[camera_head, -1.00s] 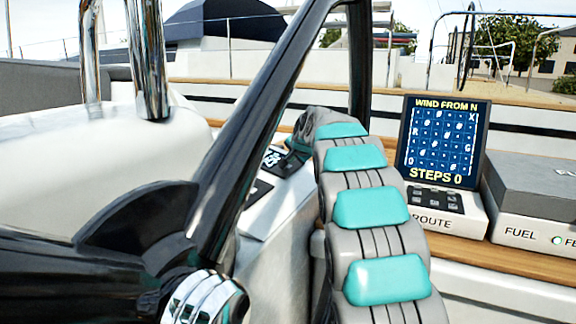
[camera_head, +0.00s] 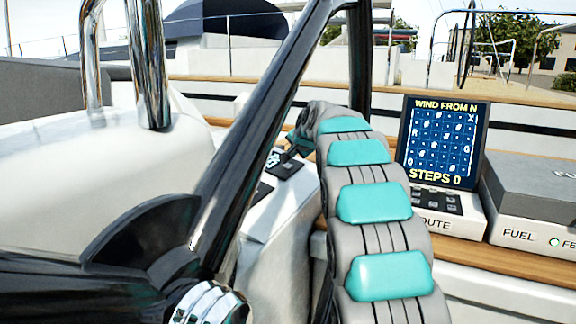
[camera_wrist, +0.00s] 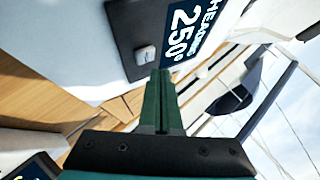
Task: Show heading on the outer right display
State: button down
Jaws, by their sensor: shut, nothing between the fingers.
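A dark display (camera_wrist: 185,30) in the wrist view reads "HEADING 250°", turned on its side. A pale button (camera_wrist: 145,54) sits on its dark frame. I cannot tell which is the outer right one. My gripper (camera_wrist: 160,74) is shut and empty, its green fingertips just beside the pale button; contact is unclear. In the head view two small dark panels (camera_head: 284,166) lie on the white console, and my gripper (camera_head: 298,145) is above them, partly hidden by my arm.
A black steering wheel (camera_head: 255,130) crosses the left of the head view. Chrome posts (camera_head: 150,70) stand behind it. A route panel (camera_head: 440,145) reading "WIND FROM N" and "STEPS 0" stands on the right ledge, beside a fuel box (camera_head: 535,190).

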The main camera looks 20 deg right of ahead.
aim_at(294, 174)
jog(key=r+p, duration=0.1)
jog(key=r, duration=0.2)
jog(key=r+p, duration=0.1)
jog(key=shift+s+d+r+p, duration=0.25)
jog(key=shift+s+d+p, duration=0.05)
jog(key=shift+s+d, duration=0.1)
dwell(0.5)
